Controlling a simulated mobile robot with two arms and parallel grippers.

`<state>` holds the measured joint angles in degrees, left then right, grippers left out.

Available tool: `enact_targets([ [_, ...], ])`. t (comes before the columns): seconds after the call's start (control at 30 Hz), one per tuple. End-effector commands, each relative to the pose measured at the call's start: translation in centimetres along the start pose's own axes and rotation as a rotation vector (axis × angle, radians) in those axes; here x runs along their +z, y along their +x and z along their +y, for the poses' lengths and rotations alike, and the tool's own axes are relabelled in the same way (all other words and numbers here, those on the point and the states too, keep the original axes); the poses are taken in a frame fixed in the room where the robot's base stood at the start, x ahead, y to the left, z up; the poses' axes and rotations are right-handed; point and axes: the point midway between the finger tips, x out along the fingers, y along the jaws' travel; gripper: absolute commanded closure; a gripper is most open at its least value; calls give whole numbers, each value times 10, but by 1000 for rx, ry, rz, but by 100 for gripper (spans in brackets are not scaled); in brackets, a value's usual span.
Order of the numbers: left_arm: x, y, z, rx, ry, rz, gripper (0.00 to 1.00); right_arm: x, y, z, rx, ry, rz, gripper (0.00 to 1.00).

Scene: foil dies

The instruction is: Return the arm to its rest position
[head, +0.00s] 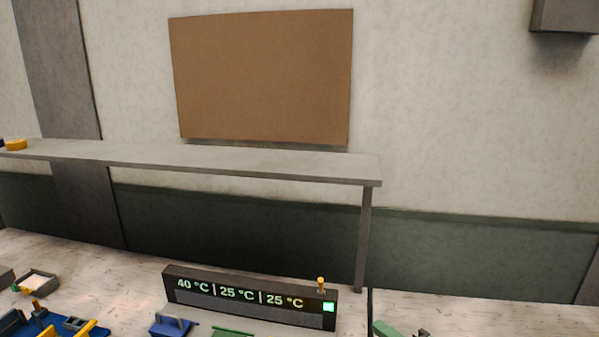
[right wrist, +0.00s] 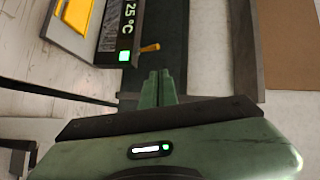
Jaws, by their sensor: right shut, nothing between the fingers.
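My right gripper (right wrist: 158,80) shows in the right wrist view as two green fingers closed together, with nothing between them. Its fingertips are beside the end of the dark display panel (right wrist: 112,35), near the panel's green light and orange knob, and appear apart from it. In the head view, a green part of my right gripper (head: 384,328) shows at the bottom edge, just right of the display panel (head: 250,299); most of that arm is out of frame. My left gripper is not in view.
A grey shelf (head: 240,162) on a post spans the bench behind the panel. Blue and yellow items (head: 45,324) and a small tray (head: 37,283) are at lower left. Blue (head: 170,326) and green (head: 232,332) pieces stand before the panel. The bench at right (head: 480,309) is clear.

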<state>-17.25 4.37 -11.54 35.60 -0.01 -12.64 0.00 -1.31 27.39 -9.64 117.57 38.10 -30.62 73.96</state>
Motion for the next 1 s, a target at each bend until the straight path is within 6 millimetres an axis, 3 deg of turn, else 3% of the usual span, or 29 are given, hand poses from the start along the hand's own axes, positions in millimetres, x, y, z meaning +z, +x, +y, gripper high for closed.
enact_targets([
  [0.17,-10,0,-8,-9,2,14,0,27,-14,35,122,-168,-30,100],
  [0.37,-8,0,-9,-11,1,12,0,62,-47,89,325,-441,-106,100],
  [0.5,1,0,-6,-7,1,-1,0,85,-86,130,497,-661,-200,100],
  [0.7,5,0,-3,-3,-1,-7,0,107,-148,173,716,-909,-372,100],
  [1.0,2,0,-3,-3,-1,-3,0,127,-233,204,936,-1106,-639,100],
])
